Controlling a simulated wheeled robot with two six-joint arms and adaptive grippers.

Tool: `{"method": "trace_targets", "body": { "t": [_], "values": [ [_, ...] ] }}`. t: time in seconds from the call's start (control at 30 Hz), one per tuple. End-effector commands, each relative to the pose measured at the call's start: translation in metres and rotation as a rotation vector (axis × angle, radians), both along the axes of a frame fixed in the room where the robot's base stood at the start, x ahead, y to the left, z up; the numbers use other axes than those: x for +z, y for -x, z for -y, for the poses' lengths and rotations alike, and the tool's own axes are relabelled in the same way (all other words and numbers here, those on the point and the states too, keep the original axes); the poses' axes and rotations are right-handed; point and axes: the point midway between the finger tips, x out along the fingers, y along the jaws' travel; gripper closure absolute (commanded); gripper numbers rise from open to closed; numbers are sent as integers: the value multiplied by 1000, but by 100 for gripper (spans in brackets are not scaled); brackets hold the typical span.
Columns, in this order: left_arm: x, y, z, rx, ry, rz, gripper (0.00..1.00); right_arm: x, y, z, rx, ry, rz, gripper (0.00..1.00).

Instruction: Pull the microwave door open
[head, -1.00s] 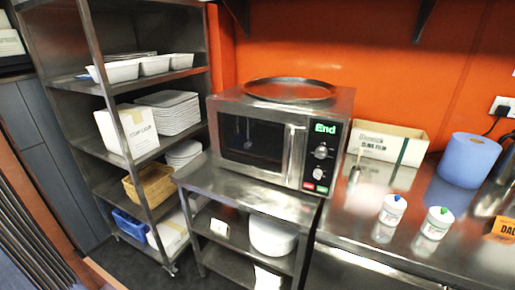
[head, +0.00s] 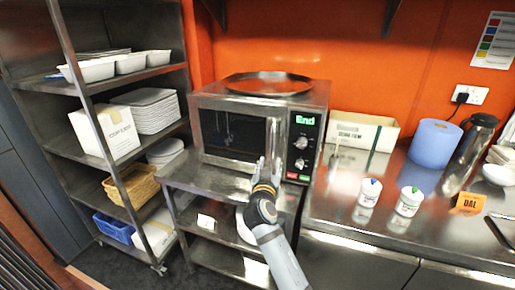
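The steel microwave (head: 322,92) stands on a steel stand against the orange wall. Its door (head: 231,134) has a dark window and is closed, with a vertical metal handle (head: 271,135) on the door's right side. The panel to the right reads "End" in green. My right gripper (head: 268,160) reaches up from below, in front of the handle's lower end and hiding it. Its two fingers look spread apart with nothing held between them; I cannot tell whether they touch the handle. My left gripper is not in view.
A round dark tray (head: 267,84) lies on top of the microwave. A steel shelf rack (head: 75,150) with dishes and baskets stands at left.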

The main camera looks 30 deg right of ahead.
Motion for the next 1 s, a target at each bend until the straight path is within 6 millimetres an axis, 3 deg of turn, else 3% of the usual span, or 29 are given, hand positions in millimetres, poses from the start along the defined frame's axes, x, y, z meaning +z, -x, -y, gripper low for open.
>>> {"method": "trace_targets", "body": {
  "t": [0.07, 0.27, 0.7, 1.0],
  "values": [
    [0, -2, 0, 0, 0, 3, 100, 10, -2, 0, -4, 7, 26, 62],
    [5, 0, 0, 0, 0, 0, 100, 12, -11, 7, -3, 11, 27, 62],
    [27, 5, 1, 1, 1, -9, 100, 11, -76, 59, -3, 8, 23, 62],
    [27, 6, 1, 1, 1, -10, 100, 8, -84, 65, -1, 6, 24, 62]
  ]
}}
